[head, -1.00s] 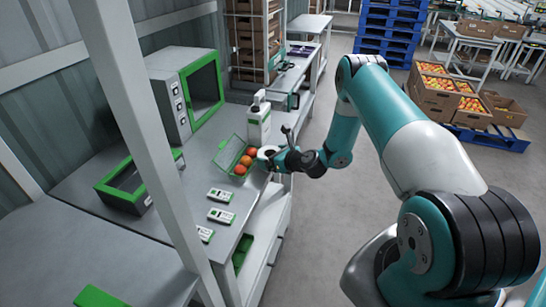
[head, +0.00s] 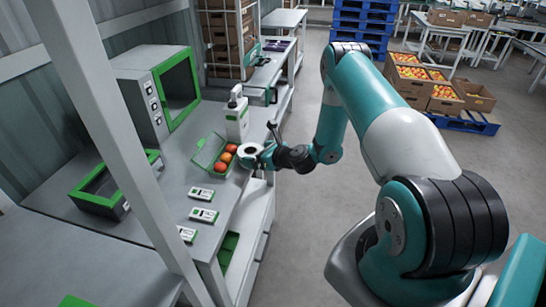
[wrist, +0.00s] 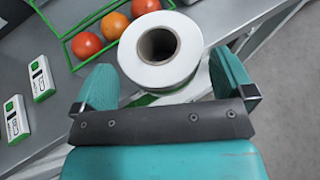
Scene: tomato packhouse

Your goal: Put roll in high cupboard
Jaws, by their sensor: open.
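A white roll (head: 250,155) with a dark hollow core is at the front edge of the grey bench, beside a green crate with red and orange tomatoes. In the wrist view the roll (wrist: 160,50) is end-on, directly ahead of my gripper (wrist: 163,72). My gripper's two teal fingers are apart, one on each side of the roll's near part. I cannot tell whether they touch it. In the head view my gripper (head: 262,156) is partly hidden at the roll. I cannot make out a high cupboard for certain.
A green-framed cabinet (head: 165,95) stands on the bench at the back left. A white bottle-like device (head: 236,118) stands behind the tomato crate (head: 207,152). Several white labelled boxes (head: 203,215) lie in front. A pale post (head: 110,130) crosses the left foreground.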

